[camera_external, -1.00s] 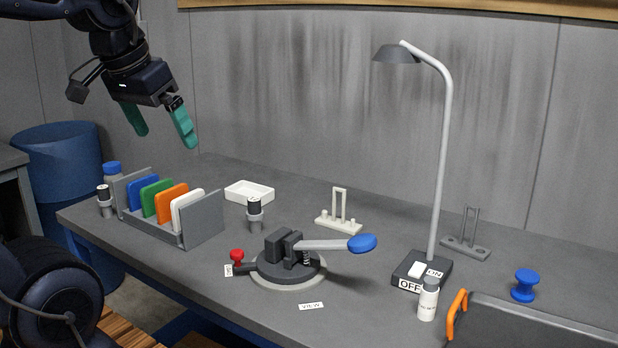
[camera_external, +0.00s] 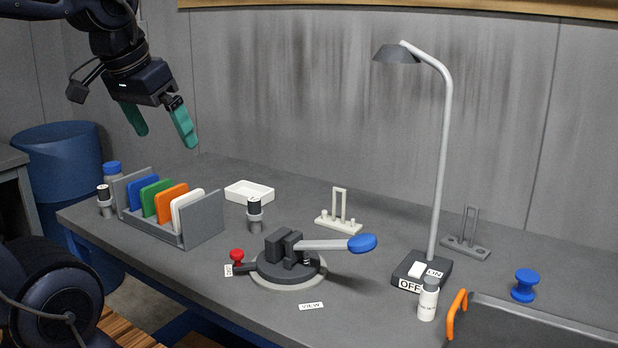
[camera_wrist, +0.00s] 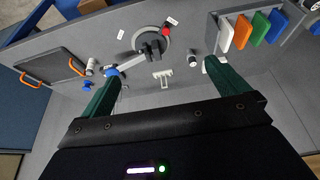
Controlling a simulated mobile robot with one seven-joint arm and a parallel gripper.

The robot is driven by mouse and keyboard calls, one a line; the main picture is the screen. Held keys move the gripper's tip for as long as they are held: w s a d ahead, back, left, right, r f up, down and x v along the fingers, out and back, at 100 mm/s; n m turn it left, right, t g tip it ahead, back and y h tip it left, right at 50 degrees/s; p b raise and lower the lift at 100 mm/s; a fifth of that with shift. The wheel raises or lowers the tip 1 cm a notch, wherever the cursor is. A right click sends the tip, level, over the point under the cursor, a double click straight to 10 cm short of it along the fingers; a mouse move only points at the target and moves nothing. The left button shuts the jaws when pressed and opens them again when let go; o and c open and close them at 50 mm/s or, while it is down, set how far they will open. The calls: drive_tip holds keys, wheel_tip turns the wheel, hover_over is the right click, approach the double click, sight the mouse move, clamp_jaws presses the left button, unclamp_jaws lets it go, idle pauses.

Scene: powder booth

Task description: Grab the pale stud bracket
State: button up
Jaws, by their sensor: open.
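The pale stud bracket (camera_external: 339,222) stands on the bench toward the back, right of the white tray. It has a flat base with studs and an upright loop. In the wrist view the pale stud bracket (camera_wrist: 162,76) lies ahead of the fingers, between their lines. My gripper (camera_external: 160,128) is open and empty, high above the bench's left end, well apart from the bracket. Its two green fingers also show spread wide in the wrist view (camera_wrist: 168,85). A similar grey bracket (camera_external: 466,242) stands farther right, behind the lamp.
A clamp fixture (camera_external: 288,262) with a blue-ended lever sits in front of the bracket. A lamp (camera_external: 441,150) rises to its right. A rack (camera_external: 203,228) of coloured plates, a white tray (camera_external: 249,191) and a dark-capped canister (camera_external: 255,217) stand left. A wall (camera_external: 300,90) closes the back.

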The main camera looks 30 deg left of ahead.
drive_tip(key=c, duration=1.5)
drive_tip(key=shift+o, duration=0.2)
drive_tip(key=m+g, duration=0.5)
drive_tip(key=m, duration=1.3)
hover_over(338, 188)
wheel_tip(338, 188, down, 17)
drive_tip(key=shift+f, duration=5.95)
